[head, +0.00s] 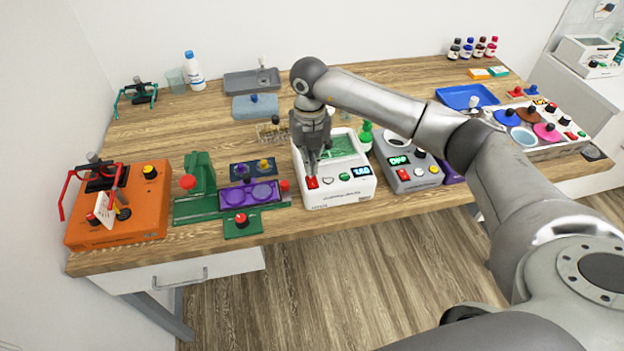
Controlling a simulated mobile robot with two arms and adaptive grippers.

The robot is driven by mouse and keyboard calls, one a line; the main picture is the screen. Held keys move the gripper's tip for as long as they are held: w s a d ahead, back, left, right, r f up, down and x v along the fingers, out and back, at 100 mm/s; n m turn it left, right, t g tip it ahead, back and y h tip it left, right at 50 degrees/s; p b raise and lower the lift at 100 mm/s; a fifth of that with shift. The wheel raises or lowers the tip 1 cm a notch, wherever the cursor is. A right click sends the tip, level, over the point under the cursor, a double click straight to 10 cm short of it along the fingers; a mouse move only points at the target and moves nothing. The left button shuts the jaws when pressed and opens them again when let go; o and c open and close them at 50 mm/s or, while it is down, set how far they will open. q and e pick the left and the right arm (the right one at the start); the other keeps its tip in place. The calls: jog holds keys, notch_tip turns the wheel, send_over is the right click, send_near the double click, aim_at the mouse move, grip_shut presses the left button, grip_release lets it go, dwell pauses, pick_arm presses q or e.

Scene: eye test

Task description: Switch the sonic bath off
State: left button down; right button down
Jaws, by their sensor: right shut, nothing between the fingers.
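The sonic bath is most likely the white box (340,194) at the middle of the bench's front edge. It has a green mesh basket (344,147) in its top. Its sloped front carries a red switch (312,183), a round white button, a green button (344,177) and a lit display (362,172). My right gripper (313,173) is shut and empty, pointing down at the red switch. Its fingertips are at or just above the switch; I cannot tell if they touch. The gripper hides part of the box's left side. My left gripper is not in view.
A grey device (405,178) with a green-lit display stands right of the white box. Green and purple fixtures (250,195) and an orange box (140,215) stand to the left. A green-topped bottle (366,135) is behind the box. My right arm spans the bench's right part.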

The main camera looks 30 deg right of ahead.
jog(key=shift+f+b, duration=0.9)
jog(key=shift+f, duration=0.35)
dwell(0.3)
jog(key=shift+r, duration=0.15)
jog(key=shift+r+p, duration=0.75)
jog(key=shift+r, duration=0.15)
notch_tip(320, 180, up, 5)
jog(key=p, duration=0.2)
jog(key=shift+p, duration=0.35)
jog(key=shift+d, duration=0.1)
